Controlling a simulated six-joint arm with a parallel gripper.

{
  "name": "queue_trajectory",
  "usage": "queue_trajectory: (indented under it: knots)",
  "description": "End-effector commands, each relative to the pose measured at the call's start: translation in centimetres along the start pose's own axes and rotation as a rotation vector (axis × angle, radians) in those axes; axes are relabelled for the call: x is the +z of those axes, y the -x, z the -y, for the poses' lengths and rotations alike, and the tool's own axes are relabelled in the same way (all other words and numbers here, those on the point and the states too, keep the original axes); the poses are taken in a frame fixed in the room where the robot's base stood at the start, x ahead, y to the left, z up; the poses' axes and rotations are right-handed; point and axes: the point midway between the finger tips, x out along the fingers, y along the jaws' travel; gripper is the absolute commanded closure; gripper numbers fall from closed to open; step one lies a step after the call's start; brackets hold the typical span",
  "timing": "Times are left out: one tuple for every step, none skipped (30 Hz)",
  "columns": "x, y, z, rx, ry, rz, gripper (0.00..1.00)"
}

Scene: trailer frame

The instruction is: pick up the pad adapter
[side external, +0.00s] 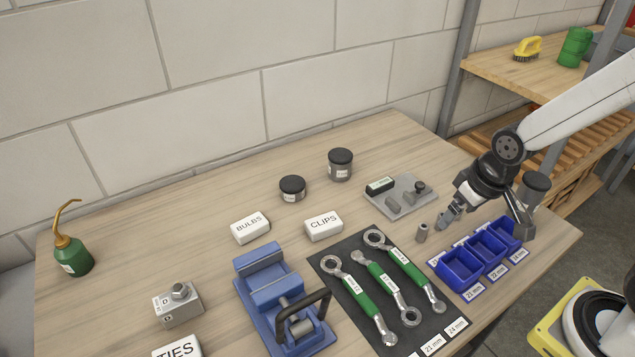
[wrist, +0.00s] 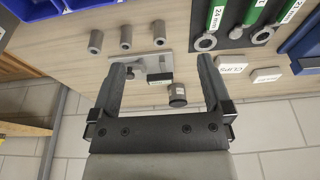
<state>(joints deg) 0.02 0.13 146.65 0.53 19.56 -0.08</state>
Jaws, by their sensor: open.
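No part is readably marked as the pad adapter, so I cannot tell which one it is. In the wrist view the plate (wrist: 148,64) and the block (wrist: 158,78) lie between and beyond the fingers. Short grey cylinders stand beside the plate: one (side external: 422,232) shows clearly in the side view, three (wrist: 126,36) in the wrist view. My gripper (side external: 487,228) is open and empty above the table's right part; its fingers (wrist: 161,68) are wide apart.
Blue bins (side external: 463,273) stand below my gripper, at the right edge. A dark mat (side external: 345,283) holds three green-handled wrenches. Two black-lidded jars (side external: 340,165) stand behind. White CLIPS (side external: 323,227) and BULBS blocks, a blue vise (side external: 275,290) and an oil can (side external: 72,255) lie left.

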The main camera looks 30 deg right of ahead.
Motion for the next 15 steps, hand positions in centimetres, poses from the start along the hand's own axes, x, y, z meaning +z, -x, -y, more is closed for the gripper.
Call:
queue_trajectory:
  knots:
    - [-0.2, -0.1, 0.0, -0.003, -0.01, -0.007, 0.0]
    - [-0.3, -0.1, 0.1, -0.006, -0.018, -0.013, 0.0]
    - [-0.5, -0.2, 0.1, -0.01, -0.032, -0.025, 0.0]
    - [-0.8, -0.3, 0.1, -0.014, -0.045, -0.036, 0.0]
    - [-1.0, -0.4, 0.1, -0.018, -0.061, -0.048, 0.0]
    - [-1.4, -0.6, 0.2, -0.024, -0.085, -0.067, 0.0]
    - [-1.7, -0.7, 0.2, -0.028, -0.107, -0.084, 0.0]
    - [-2.1, -0.9, 0.1, -0.032, -0.131, -0.103, 0.0]
    - [-2.6, -1.1, 0.1, -0.036, -0.166, -0.13, 0.0]
    - [-3.1, -1.2, 0.0, -0.038, -0.194, -0.152, 0.0]
    - [-3.5, -1.4, -0.2, -0.038, -0.224, -0.175, 0.0]
    - [-4.1, -1.6, -0.4, -0.036, -0.266, -0.208, 0.0]
    - [-4.5, -1.7, -0.7, -0.033, -0.3, -0.232, 0.0]
    - [-5.0, -1.8, -1.0, -0.028, -0.335, -0.257, 0.0]
    - [-5.5, -2.0, -1.5, -0.018, -0.38, -0.29, 0.0]
